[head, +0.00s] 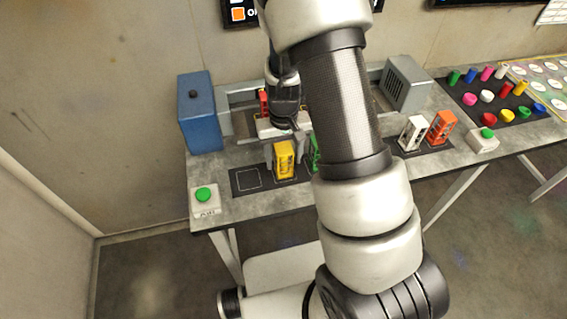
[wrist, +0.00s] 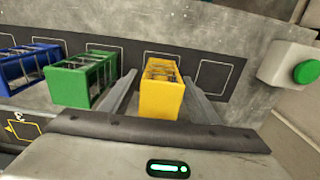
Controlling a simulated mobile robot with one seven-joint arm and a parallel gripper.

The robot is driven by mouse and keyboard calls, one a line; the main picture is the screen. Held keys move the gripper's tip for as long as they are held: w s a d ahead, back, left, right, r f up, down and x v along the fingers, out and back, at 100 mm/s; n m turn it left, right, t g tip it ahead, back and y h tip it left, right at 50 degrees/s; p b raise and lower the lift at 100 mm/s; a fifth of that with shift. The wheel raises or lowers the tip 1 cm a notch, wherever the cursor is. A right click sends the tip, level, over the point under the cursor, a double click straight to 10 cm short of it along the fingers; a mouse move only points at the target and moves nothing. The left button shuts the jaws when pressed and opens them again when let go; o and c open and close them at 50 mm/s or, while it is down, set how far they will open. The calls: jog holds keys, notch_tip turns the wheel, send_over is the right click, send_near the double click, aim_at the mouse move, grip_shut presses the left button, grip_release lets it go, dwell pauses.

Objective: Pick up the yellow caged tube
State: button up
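The yellow caged tube (head: 284,160) stands upright on a dark mat on the grey bench in the head view. In the wrist view the yellow caged tube (wrist: 162,90) is between the two grey fingers of my gripper (wrist: 160,95). A gap shows between the cage and each finger, so the gripper looks open around it. In the head view my gripper (head: 288,140) is at the cage, partly hidden by my arm. A green caged tube (wrist: 84,80) stands beside it, close to one finger.
A blue caged tube (wrist: 32,68) stands beyond the green one. White (head: 411,133) and orange (head: 440,128) caged tubes stand farther right. A green button (head: 204,194) is at the bench's left end. An empty outlined square (head: 247,180) lies left of the yellow cage.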

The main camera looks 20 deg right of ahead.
jog(key=c, duration=1.1)
jog(key=shift+r, duration=0.1)
